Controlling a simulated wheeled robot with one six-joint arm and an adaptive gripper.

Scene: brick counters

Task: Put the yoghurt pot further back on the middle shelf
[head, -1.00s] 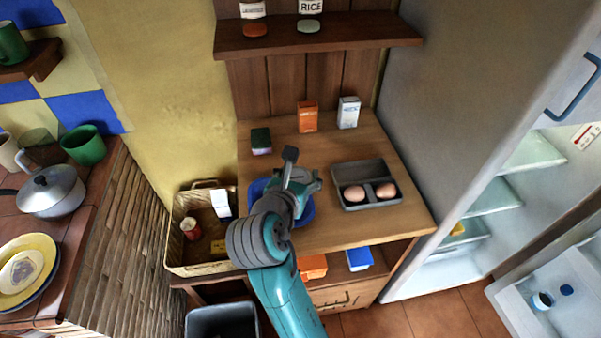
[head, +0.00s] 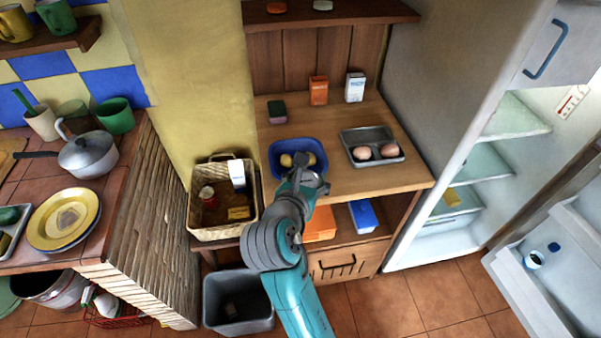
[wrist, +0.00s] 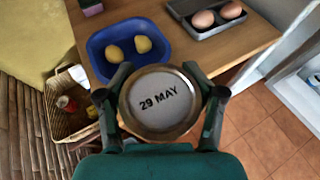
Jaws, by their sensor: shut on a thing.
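My gripper (wrist: 160,105) is shut around a round pot (wrist: 160,100), which I take to be the yoghurt pot. Its pale grey lid reads "29 MAY" inside a tan rim, and its sides are hidden beneath. In the head view my gripper (head: 312,186) is near the front edge of the wooden counter, just in front of the blue bowl; the pot is hard to make out there. The fridge stands open at the right, with several pale shelves, including a middle shelf (head: 484,163). A yellow block (head: 453,198) is low inside it.
The blue bowl (head: 275,158) holds yellow round things. A grey tray (head: 352,136) with eggs sits beside it. A wicker basket (head: 222,233) is left of my arm, a grey bin (head: 238,317) below. The open fridge door (head: 540,290) stands at the right. Tiled floor (head: 410,300) before the fridge is clear.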

